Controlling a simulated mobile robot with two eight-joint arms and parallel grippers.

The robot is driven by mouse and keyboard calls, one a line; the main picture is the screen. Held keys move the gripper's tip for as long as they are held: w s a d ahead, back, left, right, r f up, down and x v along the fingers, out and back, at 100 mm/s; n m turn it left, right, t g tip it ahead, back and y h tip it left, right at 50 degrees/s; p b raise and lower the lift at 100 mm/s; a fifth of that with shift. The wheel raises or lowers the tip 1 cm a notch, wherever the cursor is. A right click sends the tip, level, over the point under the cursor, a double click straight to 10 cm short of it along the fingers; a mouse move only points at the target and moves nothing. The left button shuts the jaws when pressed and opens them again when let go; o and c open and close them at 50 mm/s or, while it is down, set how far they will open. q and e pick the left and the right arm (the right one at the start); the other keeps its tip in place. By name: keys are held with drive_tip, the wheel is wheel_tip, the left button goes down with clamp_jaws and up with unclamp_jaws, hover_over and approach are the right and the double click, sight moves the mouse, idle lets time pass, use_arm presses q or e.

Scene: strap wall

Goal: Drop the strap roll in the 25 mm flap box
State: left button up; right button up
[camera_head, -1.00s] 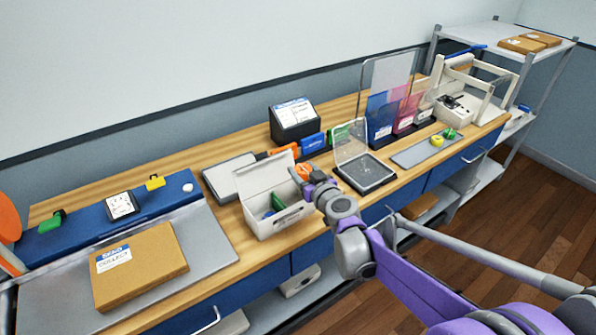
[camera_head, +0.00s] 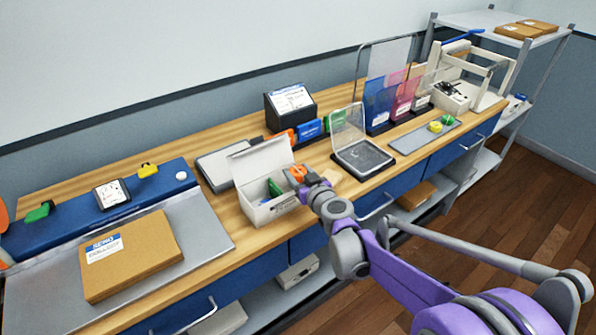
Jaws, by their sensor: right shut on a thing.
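My right gripper (camera_head: 303,178) is shut on the orange strap roll (camera_head: 297,172). It holds the roll at the right-hand edge of a white flap box (camera_head: 262,213). The fingers partly hide the roll. I cannot tell whether the roll is inside the rim or just above it. The box stands open near the bench's front edge, with its lid (camera_head: 262,158) tilted up at the back. Green and blue pieces (camera_head: 275,187) lie in it. The label on its front is too small to read. My left gripper is not in view.
A black tray with a raised clear lid (camera_head: 362,158) stands right of my gripper. A dark display stand (camera_head: 291,106) is behind the box. Clear upright panels and coloured pockets (camera_head: 380,104) stand further right. A brown parcel (camera_head: 132,257) lies on the metal plate at left.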

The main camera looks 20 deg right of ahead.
drive_tip(key=o, duration=1.4)
drive_tip(key=shift+s, duration=0.1)
drive_tip(key=p+v, duration=0.1)
drive_tip(key=v, duration=0.9)
drive_tip(key=shift+s, duration=0.3)
